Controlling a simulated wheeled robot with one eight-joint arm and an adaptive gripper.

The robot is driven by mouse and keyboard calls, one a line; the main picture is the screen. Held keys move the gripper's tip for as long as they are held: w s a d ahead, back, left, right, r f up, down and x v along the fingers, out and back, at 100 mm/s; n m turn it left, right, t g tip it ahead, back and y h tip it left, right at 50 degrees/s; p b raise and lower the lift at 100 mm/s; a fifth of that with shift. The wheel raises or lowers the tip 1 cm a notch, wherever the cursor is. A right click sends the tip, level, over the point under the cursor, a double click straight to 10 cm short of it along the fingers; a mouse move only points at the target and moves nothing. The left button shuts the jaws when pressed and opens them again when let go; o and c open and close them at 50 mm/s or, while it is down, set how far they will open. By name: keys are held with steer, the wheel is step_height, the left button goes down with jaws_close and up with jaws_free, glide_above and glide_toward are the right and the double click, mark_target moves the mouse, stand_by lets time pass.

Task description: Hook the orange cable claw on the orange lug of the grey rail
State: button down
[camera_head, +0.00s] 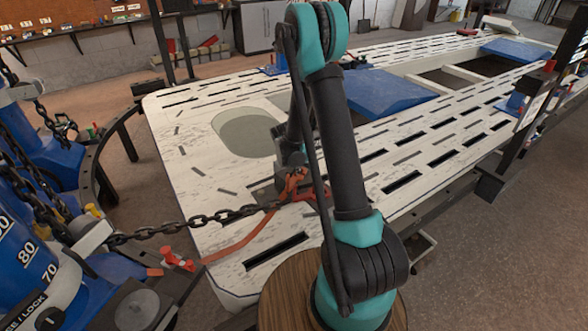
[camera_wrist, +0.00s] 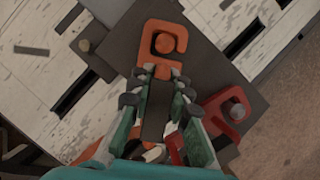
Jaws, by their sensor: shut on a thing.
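The orange cable claw (camera_wrist: 164,34) shows in the wrist view as a C-shaped hook, just beyond my gripper's fingertips (camera_wrist: 158,84). My gripper is shut on its near end. In the head view the claw (camera_head: 294,181) is small and partly hidden by my arm, low over the bench's near part. The dark grey plate (camera_wrist: 205,66), perhaps part of the rail, lies beneath.
A red claw (camera_wrist: 228,110) sits just right of my gripper on the grey plate. A dark chain (camera_head: 185,224) and an orange strap (camera_head: 240,238) run left toward blue machinery (camera_head: 30,245). The slotted white bench (camera_head: 190,130) has an oval recess (camera_head: 245,134).

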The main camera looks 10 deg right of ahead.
steer(key=c, duration=1.3)
jaws_free()
steer(key=shift+c, duration=0.2)
steer(key=v, duration=1.2)
steer(key=shift+d, duration=0.1)
steer(key=shift+s, duration=0.1)
